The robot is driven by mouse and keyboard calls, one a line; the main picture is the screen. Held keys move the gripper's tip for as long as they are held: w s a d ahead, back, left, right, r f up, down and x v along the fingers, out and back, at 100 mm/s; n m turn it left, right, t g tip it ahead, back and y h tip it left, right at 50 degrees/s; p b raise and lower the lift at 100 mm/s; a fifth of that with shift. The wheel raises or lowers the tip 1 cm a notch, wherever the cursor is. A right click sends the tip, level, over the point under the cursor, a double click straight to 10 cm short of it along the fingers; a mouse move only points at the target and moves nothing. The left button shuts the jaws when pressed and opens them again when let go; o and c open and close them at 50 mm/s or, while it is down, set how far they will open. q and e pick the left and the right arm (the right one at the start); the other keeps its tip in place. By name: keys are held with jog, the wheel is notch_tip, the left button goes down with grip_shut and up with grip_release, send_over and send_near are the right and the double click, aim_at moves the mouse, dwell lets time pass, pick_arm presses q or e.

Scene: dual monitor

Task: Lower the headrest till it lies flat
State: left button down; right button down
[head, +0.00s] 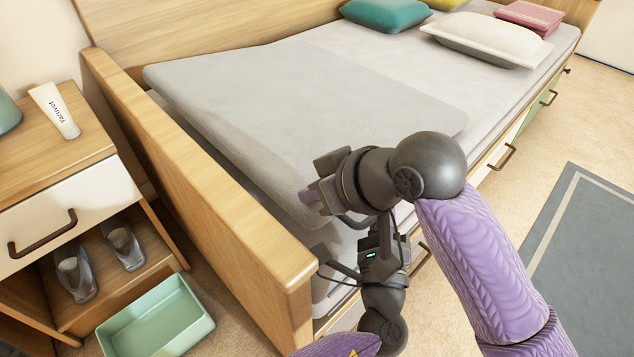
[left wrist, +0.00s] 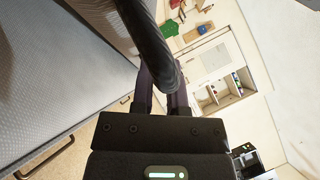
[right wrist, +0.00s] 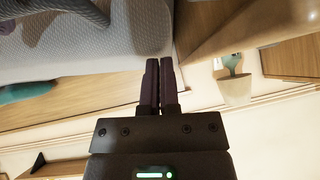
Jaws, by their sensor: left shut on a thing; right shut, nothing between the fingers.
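The headrest (head: 300,100) is a grey padded slab at the bed's near end, its raised edge tilted slightly above the mattress. My right gripper (head: 312,198) is shut and empty beside the slab's near side edge. In the right wrist view the shut fingers (right wrist: 160,80) are close to pale padding (right wrist: 120,40); I cannot tell if they touch. My left gripper (head: 372,232) is lower, by the bed's side. In the left wrist view its fingers (left wrist: 162,88) close on a dark curved ribbed bar (left wrist: 150,40). How the bar joins the headrest is hidden.
The wooden bed end (head: 200,170) stands left of the headrest. A nightstand (head: 75,165) holds a white tube (head: 55,110), with shoes on its shelf. A green bin (head: 155,318) is on the floor. Pillows (head: 480,38) lie at the far end, clear of the headrest.

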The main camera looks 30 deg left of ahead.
aim_at(313, 208)
pick_arm(q)
jog(key=shift+w+d+r, duration=0.1)
jog(key=shift+d+r, duration=0.05)
jog(key=shift+r, duration=0.3)
pick_arm(e)
jog(key=shift+s+f, duration=0.2)
jog(key=shift+f, duration=0.55)
jog(key=shift+s+f, duration=0.2)
jog(key=shift+f, duration=0.5)
pick_arm(q)
jog(key=c, duration=0.7)
grip_release()
jog(key=shift+c, duration=0.2)
jog(key=shift+o, duration=0.5)
pick_arm(e)
jog(key=shift+r, duration=0.1)
